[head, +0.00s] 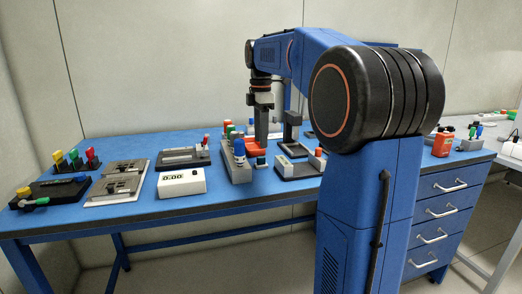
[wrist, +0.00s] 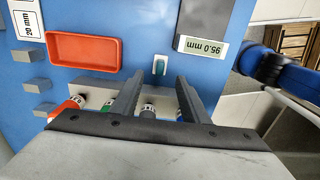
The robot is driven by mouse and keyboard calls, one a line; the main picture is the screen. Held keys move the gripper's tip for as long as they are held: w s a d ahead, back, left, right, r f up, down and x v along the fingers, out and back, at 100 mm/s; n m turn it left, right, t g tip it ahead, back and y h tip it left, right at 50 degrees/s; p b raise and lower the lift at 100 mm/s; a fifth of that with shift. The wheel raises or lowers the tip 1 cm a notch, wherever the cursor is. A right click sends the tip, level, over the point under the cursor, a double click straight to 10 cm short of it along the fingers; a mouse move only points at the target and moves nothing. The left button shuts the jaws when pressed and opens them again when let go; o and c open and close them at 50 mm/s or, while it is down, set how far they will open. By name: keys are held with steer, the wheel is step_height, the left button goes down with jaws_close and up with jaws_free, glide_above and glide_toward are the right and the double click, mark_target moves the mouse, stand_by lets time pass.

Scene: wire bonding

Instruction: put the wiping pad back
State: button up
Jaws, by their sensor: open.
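My gripper (wrist: 157,80) is open, with its two dark fingers apart and nothing held between them. In the head view my gripper (head: 262,110) points down over the middle of the table, behind the rack. A small teal-and-white piece (wrist: 160,65) lies just beyond the fingertips in the wrist view; I cannot tell for certain that it is the wiping pad. A small teal block (head: 261,161) shows beside the rack in the head view. A grey rack (wrist: 95,97) with several colour-topped items is partly hidden by my fingers.
An orange tray (wrist: 83,34) lies near the fingers, with a "95.0 mm" display block (wrist: 204,25) on the other side. Grey blocks (wrist: 36,84) stand at the left. In the head view a white readout box (head: 181,182) and flat fixtures (head: 117,182) occupy the table's left.

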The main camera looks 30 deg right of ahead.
mark_target(261, 157)
steer(key=shift+r, duration=2.1)
steer(key=shift+a, duration=0.1)
steer(key=s+a+f+m+t, duration=0.1)
steer(key=s+a+f+m, duration=0.35)
steer(key=s, duration=0.25)
steer(key=s+a+f+m+t, duration=0.1)
steer(key=s+a+f+m, duration=0.25)
steer(key=s+a, duration=0.35)
steer(key=s+a+f+m+t, duration=0.2)
steer(key=s+a+f+m, duration=0.2)
steer(key=s+f, duration=1.2)
steer(key=f+m, duration=0.1)
steer(key=m, duration=0.1)
steer(key=shift+m+t, duration=0.4)
steer(key=shift+s+r, duration=0.1)
